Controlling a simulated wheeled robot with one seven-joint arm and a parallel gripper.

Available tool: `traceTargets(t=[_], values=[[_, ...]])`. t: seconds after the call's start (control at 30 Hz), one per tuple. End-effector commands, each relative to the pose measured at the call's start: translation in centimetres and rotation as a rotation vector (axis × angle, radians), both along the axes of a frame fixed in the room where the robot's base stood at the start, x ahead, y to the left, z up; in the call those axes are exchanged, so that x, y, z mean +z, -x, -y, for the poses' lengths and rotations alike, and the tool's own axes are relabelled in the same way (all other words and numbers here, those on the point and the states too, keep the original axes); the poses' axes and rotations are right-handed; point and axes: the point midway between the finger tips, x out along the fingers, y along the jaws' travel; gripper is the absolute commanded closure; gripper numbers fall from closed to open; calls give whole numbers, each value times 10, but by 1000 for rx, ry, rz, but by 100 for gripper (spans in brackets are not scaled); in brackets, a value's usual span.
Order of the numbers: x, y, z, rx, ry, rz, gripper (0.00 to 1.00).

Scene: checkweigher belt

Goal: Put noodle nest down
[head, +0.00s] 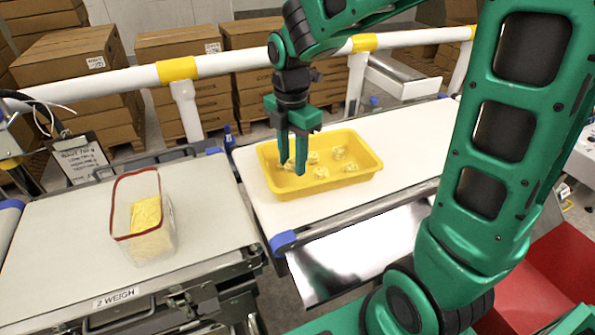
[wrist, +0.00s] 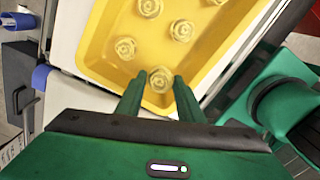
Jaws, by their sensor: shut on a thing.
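My gripper (head: 291,165) reaches down over the left part of a yellow tray (head: 364,153). In the wrist view my gripper (wrist: 160,82) is shut on a pale yellow noodle nest (wrist: 160,79) between its fingertips. In the head view that nest (head: 288,165) is mostly hidden by the fingers. The tray (wrist: 105,65) holds several other noodle nests, such as one (head: 321,172) near its front side and one (wrist: 125,47) close to the held one. I cannot tell whether the held nest touches the tray floor.
A clear red-rimmed tub (head: 124,218) with yellow contents stands on the left weigh belt (head: 60,275). The tray rests on the right white belt (head: 410,130). A white rail (head: 225,64) runs behind, with stacked cartons (head: 70,52) beyond. A red bin (head: 545,280) is at lower right.

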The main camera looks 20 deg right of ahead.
Motion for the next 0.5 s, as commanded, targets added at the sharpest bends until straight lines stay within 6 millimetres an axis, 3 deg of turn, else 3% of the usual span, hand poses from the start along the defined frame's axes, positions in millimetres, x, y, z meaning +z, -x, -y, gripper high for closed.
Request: traceTargets(t=[0.2,0.5], values=[[-13,-4,20,0,0,1,87],[-46,-4,21,2,0,-2,87]])
